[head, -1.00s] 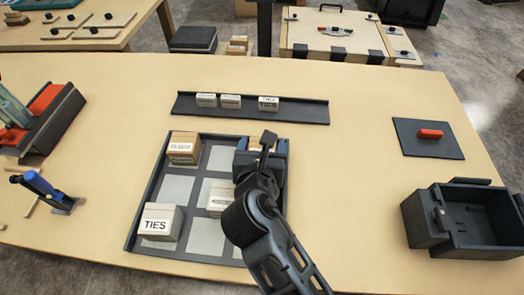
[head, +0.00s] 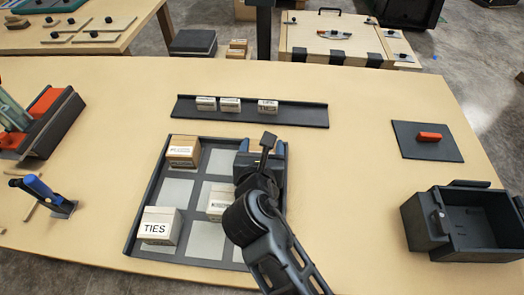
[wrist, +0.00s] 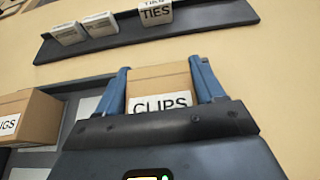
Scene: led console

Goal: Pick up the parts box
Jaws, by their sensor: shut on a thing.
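My gripper (wrist: 165,85) is shut on a tan parts box labelled CLIPS (wrist: 160,78), with a blue finger on each side of it. In the head view my gripper (head: 262,150) is over the far right cell of the dark divided tray (head: 150,195). It hides most or all of the held box there. I cannot tell whether the box is clear of the tray floor. Other parts boxes stand in the tray: one at the far left (head: 183,151), one labelled TIES (head: 159,226) at the near left, and one in the middle column (head: 217,204), partly behind my arm.
A dark rail (head: 300,115) behind the tray holds three small labelled blocks (head: 230,104). To the right are a dark plate with a red block (head: 430,137) and an open dark bin (head: 480,222). The table between tray and bin is clear.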

